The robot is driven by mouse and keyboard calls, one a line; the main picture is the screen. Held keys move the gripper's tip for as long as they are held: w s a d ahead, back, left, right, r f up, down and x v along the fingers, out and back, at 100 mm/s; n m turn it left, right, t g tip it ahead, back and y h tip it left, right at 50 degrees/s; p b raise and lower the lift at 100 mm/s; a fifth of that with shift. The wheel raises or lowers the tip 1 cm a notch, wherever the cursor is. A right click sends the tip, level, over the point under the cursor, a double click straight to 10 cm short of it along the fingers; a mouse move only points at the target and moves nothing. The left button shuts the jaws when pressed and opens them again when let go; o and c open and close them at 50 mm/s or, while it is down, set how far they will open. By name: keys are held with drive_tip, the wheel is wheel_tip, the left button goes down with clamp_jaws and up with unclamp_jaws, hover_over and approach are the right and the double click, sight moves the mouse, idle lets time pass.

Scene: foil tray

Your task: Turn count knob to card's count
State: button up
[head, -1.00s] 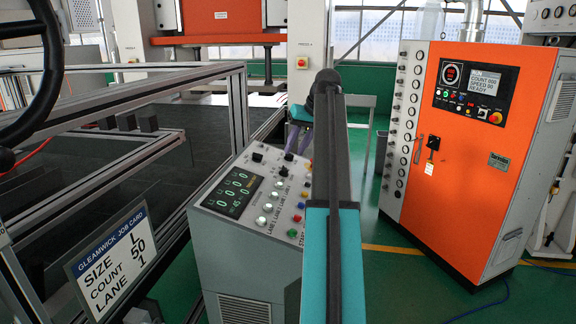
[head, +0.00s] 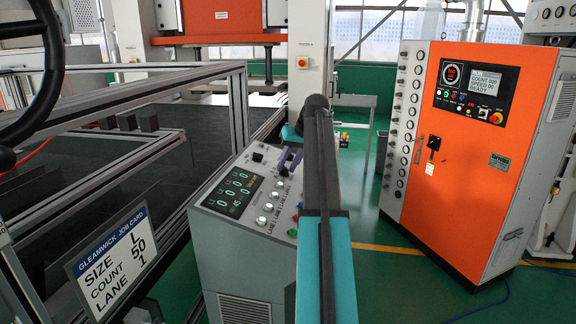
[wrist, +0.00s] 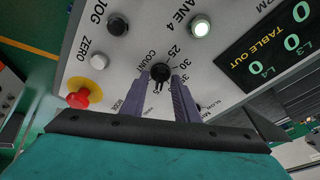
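The job card (head: 112,262) at the lower left reads size L, count 50, lane 1. The sloped console panel (head: 210,197) stands in the middle of the head view. In the wrist view the black count knob (wrist: 160,73) sits beside the word COUNT, with numbers such as 25 and 30 around it. My gripper (wrist: 162,74) has its two purple fingers on either side of this knob, with narrow gaps showing. The knob's exact setting is too small to read. In the head view my gripper (head: 290,160) is over the panel's far part, and my arm hides the panel's right side.
A lit lane 4 button (wrist: 200,27), a white zero button (wrist: 99,62) and a red stop button on yellow (wrist: 78,98) are near the knob. An orange cabinet (head: 470,190) stands right. A metal frame table (head: 120,90) is at left.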

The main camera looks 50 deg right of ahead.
clamp_jaws()
drive_tip(key=shift+m, duration=0.3)
drive_tip(key=shift+r+m+g+h, duration=0.1)
drive_tip(key=shift+m+g+h, duration=0.2)
drive_tip(key=shift+m, duration=1.1)
drive_tip(key=shift+w+m+g+h+b, duration=0.1)
drive_tip(key=shift+m+g+h+b, duration=0.3)
drive_tip(key=shift+m, duration=1.9)
unclamp_jaws()
drive_tip(key=shift+a, duration=0.1)
